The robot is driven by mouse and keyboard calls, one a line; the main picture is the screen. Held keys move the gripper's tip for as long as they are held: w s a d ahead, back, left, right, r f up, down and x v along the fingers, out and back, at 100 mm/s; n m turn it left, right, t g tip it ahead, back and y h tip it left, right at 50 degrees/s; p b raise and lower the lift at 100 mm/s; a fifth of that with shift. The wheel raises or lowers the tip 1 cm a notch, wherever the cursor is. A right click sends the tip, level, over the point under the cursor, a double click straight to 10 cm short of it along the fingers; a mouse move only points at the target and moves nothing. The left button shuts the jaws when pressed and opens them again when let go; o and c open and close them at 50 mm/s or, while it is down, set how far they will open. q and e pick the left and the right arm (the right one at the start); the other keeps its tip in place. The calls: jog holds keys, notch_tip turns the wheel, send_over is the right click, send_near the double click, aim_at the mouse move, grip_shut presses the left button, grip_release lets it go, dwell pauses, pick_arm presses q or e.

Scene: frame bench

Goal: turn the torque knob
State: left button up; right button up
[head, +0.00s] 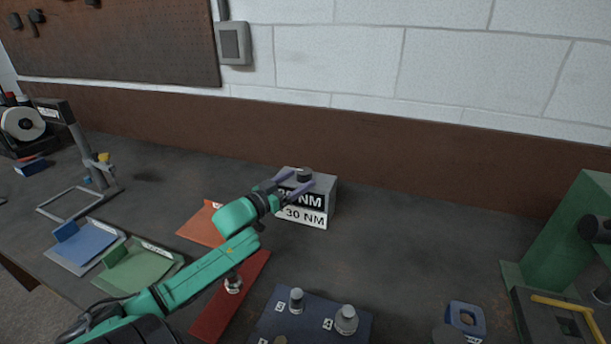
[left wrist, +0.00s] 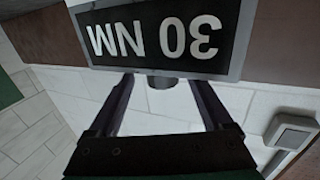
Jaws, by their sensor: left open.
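The torque knob (head: 304,174) is a small dark cylinder on top of a grey box (head: 325,200) with "30 NM" labels on its front. My left gripper (head: 302,178) reaches over the box from the left, its two purple fingers spread. In the left wrist view the open fingers (left wrist: 161,80) lie on either side of the knob (left wrist: 162,82), with a gap to it on both sides. The black "30 NM" label (left wrist: 165,38) appears upside down there. The gripper partly covers the upper label in the head view. My right gripper is not in view.
A dark blue plate (head: 270,325) with metal pegs and a red strip (head: 213,318) lie in front. Orange (head: 195,230), blue (head: 88,245) and green trays (head: 140,270) are at left. A blue block (head: 466,318) and green machine (head: 565,235) stand right. The bench right of the box is clear.

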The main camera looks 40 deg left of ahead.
aim_at(299, 179)
pick_arm(q)
jog(key=shift+w+a, duration=0.1)
jog(key=shift+w, duration=1.75)
grip_shut()
jog(key=shift+r+n+y+p, duration=0.1)
jog(key=shift+n+y+p, duration=0.2)
jog(key=shift+p, duration=0.05)
jog(key=shift+n+y, duration=0.3)
jog(key=shift+y, duration=0.3)
grip_release()
jog(key=shift+s, duration=0.15)
